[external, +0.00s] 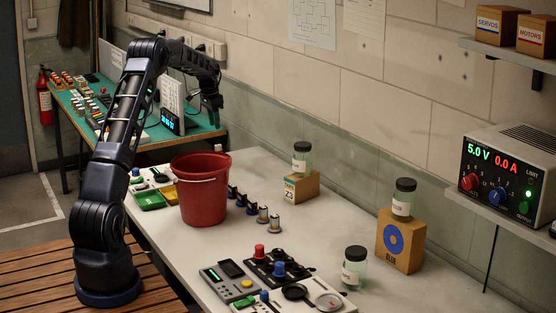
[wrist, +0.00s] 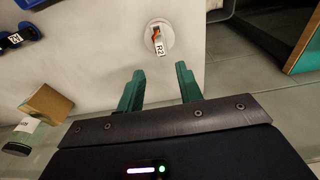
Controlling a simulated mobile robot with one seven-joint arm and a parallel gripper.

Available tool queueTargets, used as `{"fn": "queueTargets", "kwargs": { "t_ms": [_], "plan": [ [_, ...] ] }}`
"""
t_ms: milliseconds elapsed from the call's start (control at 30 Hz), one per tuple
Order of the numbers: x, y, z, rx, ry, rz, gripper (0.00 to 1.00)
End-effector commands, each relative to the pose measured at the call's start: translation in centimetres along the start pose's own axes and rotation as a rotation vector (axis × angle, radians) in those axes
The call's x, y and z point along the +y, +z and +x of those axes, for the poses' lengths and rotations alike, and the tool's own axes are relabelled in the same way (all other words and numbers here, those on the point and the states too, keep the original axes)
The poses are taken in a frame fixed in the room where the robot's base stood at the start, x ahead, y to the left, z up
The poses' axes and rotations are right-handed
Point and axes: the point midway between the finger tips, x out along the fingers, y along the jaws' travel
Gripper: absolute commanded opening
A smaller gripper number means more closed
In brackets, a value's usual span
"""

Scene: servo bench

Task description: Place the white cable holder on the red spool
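My gripper (wrist: 159,82) is open, with its two green fingers apart and nothing between them. In the external view my gripper (external: 212,108) hangs at the end of the bent arm, above the far end of the bench. A round whitish piece with orange-red inside and an R2 tag (wrist: 158,38) sits on the bench in the wrist view, ahead of the fingertips and apart from them. I cannot tell whether it is the red spool or the white cable holder. A small white top (external: 218,148) shows behind the red bucket in the external view. No other clear candidate for either shows.
A red bucket (external: 201,190) stands on the white bench (external: 330,262). Small spool-like pieces (external: 252,207) line up beside it. A jar (external: 302,160) stands on a cardboard box (external: 300,188) near the wall. Control panels crowd the near end; a green table (external: 185,130) stands beyond.

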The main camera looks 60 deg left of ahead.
Motion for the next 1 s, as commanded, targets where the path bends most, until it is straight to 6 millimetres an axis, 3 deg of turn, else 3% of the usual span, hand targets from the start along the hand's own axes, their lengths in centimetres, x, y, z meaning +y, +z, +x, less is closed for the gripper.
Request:
{"fn": "queueTargets", "kwargs": {
  "t_ms": [367, 533, 667, 1000],
  "plan": [
    [0.0, 0.0, -1.1, 0.0, 0.0, 0.0, 0.36],
    [1.9, -0.6, -2.7, 0.004, -0.006, 0.004, 0.36],
    [6.1, -1.4, -5.9, 0.012, -0.017, 0.009, 0.36],
    [19.9, -1.2, -14.8, 0.043, -0.046, 0.015, 0.36]
  ]
}}
